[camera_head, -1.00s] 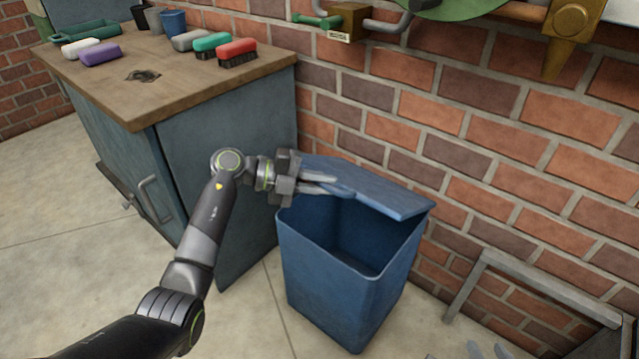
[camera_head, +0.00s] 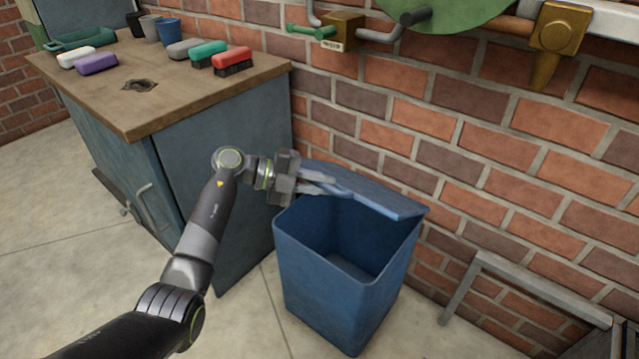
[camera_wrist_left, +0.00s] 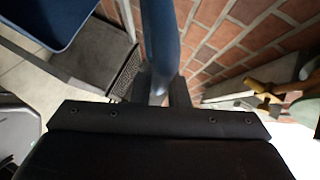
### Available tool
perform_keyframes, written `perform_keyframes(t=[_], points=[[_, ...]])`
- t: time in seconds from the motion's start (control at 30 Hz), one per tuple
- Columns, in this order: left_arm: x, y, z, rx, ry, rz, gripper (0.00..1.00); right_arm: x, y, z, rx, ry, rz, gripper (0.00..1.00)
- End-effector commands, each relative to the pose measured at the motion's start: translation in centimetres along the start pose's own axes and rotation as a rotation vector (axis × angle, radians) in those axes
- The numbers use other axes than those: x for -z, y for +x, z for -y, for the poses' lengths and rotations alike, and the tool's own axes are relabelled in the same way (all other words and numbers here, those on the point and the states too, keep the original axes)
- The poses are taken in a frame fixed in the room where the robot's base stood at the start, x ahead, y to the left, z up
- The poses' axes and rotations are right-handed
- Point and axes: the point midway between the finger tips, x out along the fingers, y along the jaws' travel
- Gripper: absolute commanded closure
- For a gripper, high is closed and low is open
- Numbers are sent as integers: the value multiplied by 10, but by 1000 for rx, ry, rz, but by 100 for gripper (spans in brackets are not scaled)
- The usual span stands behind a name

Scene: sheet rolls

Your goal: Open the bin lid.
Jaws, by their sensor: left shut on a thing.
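The blue bin (camera_head: 345,285) stands on the floor against the brick wall, to the right of the cabinet. Its blue lid (camera_head: 372,192) is raised and tilted back toward the wall, so the empty-looking inside shows. My left gripper (camera_head: 325,184) is at the lid's left end, shut on the lid edge. In the left wrist view the lid (camera_wrist_left: 160,40) runs as a narrow blue strip between the fingers (camera_wrist_left: 160,90), and part of the bin (camera_wrist_left: 45,18) shows at the upper left. My right gripper is in neither view.
A cabinet (camera_head: 215,140) with a wooden top stands left of the bin, with brushes (camera_head: 232,62) and cups (camera_head: 170,30) on it. Pipes and a brass valve (camera_head: 560,28) are on the wall above. A grey metal frame (camera_head: 540,290) stands at the right. Floor in front is clear.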

Motion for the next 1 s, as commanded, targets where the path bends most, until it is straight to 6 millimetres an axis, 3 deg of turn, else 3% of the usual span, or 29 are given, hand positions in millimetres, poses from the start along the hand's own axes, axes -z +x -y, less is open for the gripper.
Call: perform_keyframes(t=[0.3, 0.33, 0.47, 0.77, 1.0], points=[[0, 0, 0, 0, 1, 1, 100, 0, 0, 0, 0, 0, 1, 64], [0, 0, 0, 0, 1, 1, 82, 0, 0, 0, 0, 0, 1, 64], [0, 0, 0, 0, 1, 1, 65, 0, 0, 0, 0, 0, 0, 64], [0, -3, 0, 0, 1, 1, 64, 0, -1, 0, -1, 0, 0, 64], [-1, -40, 1, -2, 1, 5, 64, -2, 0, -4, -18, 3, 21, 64]])
